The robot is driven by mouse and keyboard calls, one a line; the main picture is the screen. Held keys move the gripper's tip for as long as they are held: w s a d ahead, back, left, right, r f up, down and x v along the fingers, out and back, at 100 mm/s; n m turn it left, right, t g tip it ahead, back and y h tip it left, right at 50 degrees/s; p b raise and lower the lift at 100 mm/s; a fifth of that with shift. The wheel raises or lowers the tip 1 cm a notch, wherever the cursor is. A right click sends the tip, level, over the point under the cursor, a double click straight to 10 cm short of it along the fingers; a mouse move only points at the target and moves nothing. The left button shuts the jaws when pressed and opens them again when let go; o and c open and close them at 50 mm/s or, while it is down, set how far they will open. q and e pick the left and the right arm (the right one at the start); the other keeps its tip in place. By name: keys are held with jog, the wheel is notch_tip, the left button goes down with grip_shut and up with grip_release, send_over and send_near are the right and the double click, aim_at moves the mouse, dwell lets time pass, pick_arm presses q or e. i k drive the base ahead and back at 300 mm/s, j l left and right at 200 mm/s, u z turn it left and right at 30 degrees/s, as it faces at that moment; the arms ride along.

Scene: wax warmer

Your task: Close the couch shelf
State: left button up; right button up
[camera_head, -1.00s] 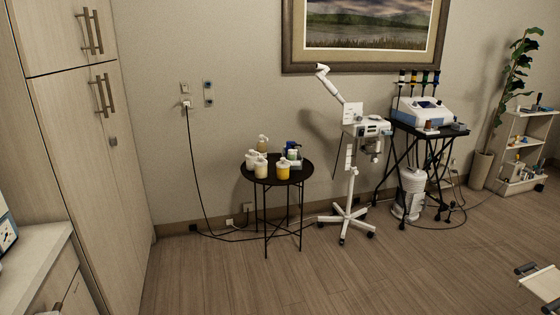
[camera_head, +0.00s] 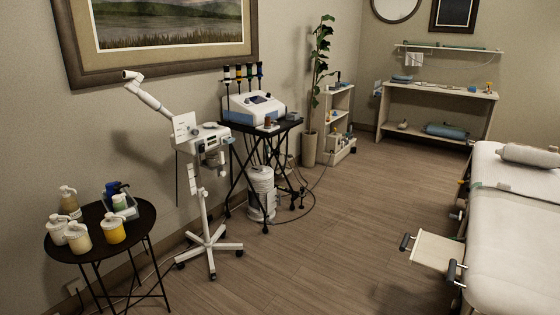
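A white padded couch (camera_head: 510,235) runs along the right side of the camera_head view, partly cut off by the frame. Its couch shelf (camera_head: 437,251), a pale flat panel with dark handles at its ends, sticks out from the couch's left side over the floor. A rolled white pillow or towel (camera_head: 528,155) lies at the couch's far end. Neither of my grippers is in view.
A round black table (camera_head: 137,228) with several bottles stands at the lower left. A white steamer on a wheeled stand (camera_head: 209,247) and a black cart (camera_head: 280,128) stand along the left wall. A shelf unit (camera_head: 458,94) stands at the back. The wooden floor (camera_head: 345,215) between is clear.

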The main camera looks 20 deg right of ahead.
aim_at(430, 251)
jog(key=i+z, duration=0.25)
jog(key=z, duration=0.15)
jog(key=i+j+z, duration=0.15)
jog(key=z, duration=0.25)
jog(key=i+j+z, duration=0.2)
jog(key=z, duration=0.2)
jog(key=i+j+z, duration=0.25)
jog(key=z, duration=0.15)
jog(key=i+j+z, duration=0.1)
jog(key=j+z, duration=0.15)
jog(key=z, duration=0.15)
